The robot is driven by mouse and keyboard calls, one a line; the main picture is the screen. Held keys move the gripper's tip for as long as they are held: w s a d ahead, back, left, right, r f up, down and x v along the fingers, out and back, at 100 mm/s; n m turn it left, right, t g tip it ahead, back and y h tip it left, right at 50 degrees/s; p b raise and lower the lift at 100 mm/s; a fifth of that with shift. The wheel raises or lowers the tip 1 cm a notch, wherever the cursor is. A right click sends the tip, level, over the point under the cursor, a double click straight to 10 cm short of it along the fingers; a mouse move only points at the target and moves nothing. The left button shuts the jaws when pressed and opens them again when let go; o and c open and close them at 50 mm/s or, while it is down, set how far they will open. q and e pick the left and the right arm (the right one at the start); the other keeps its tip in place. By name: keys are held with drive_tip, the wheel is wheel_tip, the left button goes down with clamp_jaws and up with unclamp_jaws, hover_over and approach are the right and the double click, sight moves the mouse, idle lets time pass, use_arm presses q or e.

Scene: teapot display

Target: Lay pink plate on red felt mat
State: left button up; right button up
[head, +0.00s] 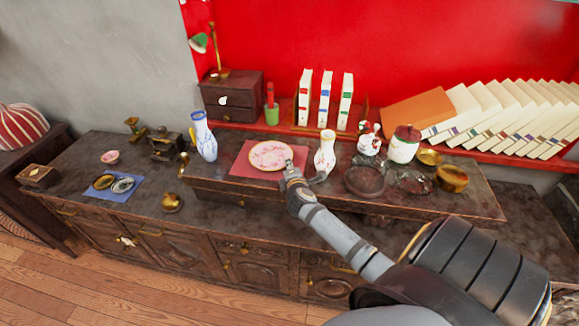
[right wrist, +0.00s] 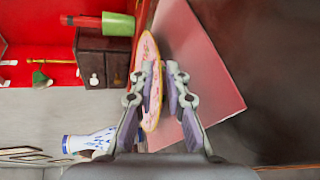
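The pink plate (head: 268,155) has a patterned pink face and a yellowish rim. In the head view it appears over the red felt mat (head: 241,169), covering its upper right part. My right gripper (head: 291,172) is at the plate's near right rim. In the right wrist view the plate (right wrist: 140,107) is nearly edge-on, with its rim between the fingers (right wrist: 162,72). The gripper appears shut on that rim, holding the plate slightly above the mat (right wrist: 211,85). Any contact between plate and mat is hidden. My left gripper is not in view.
A white vase (head: 325,155) stands close right of the plate, and a blue-white vase (head: 204,138) stands left of the mat. A lidded jar (head: 404,144), dark dishes and a brass cup (head: 452,178) crowd the right. A drawer box (head: 232,96) and books (head: 325,97) stand behind.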

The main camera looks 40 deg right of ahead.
drive_tip(key=v, duration=1.2)
drive_tip(key=shift+r, duration=0.1)
drive_tip(key=s+a+f+m+g+y, duration=0.3)
drive_tip(key=s+a+f+m+g, duration=0.1)
drive_tip(key=s+a+m, duration=0.3)
drive_tip(key=s+a+f+m+g+y, duration=0.3)
drive_tip(key=s+a+m+g, duration=0.25)
drive_tip(key=s, duration=0.35)
drive_tip(key=s+d+f+m, duration=0.1)
drive_tip(key=s+f, duration=0.1)
drive_tip(key=f, duration=1.3)
drive_tip(key=s+d+f, duration=0.2)
drive_tip(key=f, duration=1.2)
drive_tip(key=s+f+g, duration=0.2)
drive_tip(key=s+f, duration=1.2)
drive_tip(key=s, duration=0.3)
drive_tip(key=shift+d, duration=0.4)
